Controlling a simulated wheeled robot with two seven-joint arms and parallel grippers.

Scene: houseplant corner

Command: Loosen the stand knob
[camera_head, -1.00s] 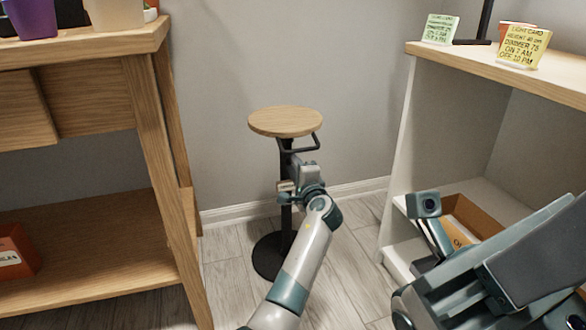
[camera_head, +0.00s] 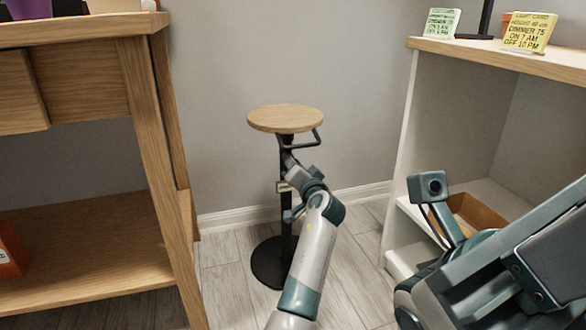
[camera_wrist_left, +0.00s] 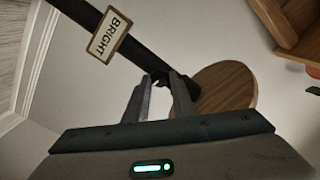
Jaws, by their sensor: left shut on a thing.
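The stand has a round wooden top (camera_head: 285,118), a black pole (camera_head: 286,230) and a round black base (camera_head: 266,265). My left gripper (camera_head: 288,160) is at the upper pole, below the top. In the left wrist view its fingers (camera_wrist_left: 161,82) are closed on the small dark stand knob (camera_wrist_left: 160,76) at the pole, mostly hidden between the fingertips. A tag reading BRIGHT (camera_wrist_left: 110,36) is on the pole. The wooden top also shows in the left wrist view (camera_wrist_left: 228,88). My right arm shows at the lower right, its fingers out of view.
A wooden bench (camera_head: 150,120) stands on the left with pots on it. A white shelf unit (camera_head: 400,150) stands on the right, holding a green card (camera_head: 440,22), a yellow card (camera_head: 530,32) and a brown box (camera_head: 470,212). Floor around the stand is clear.

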